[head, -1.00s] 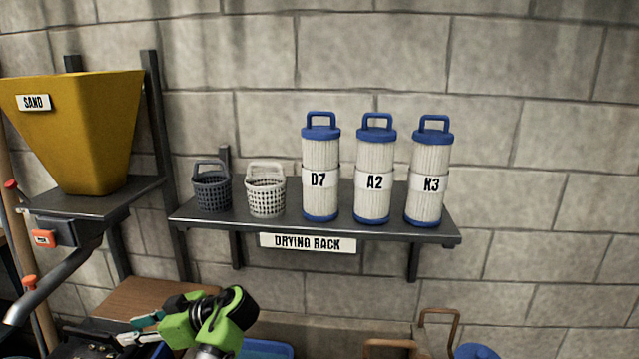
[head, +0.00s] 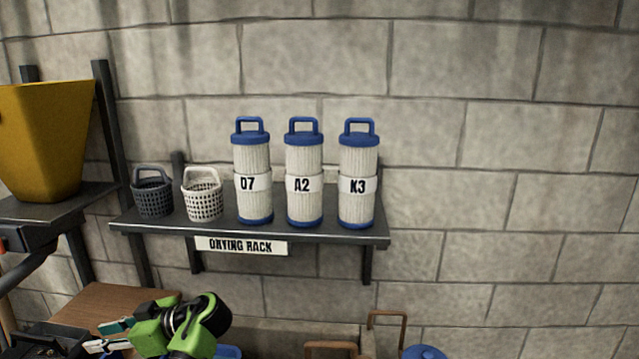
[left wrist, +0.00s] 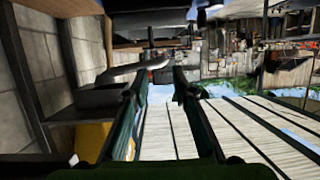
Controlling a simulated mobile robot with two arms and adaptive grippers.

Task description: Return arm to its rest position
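My left gripper (head: 108,336) shows at the lower left of the head view, at the end of a green and black arm. Its two fingers point left and stand apart, with nothing seen between them. In the left wrist view the same gripper (left wrist: 160,82) has its dark fingers spread, and the gap is empty. It is lower in the picture than the drying rack shelf (head: 330,236) and touches nothing that I can make out. My right gripper is in neither view.
Filters D7 (head: 252,205), A2 (head: 304,207) and K3 (head: 356,207) stand upright on the shelf beside a dark basket (head: 152,197) and a white basket (head: 203,200). A yellow hopper (head: 40,140) is at left. A brown board (head: 110,303) lies near my gripper.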

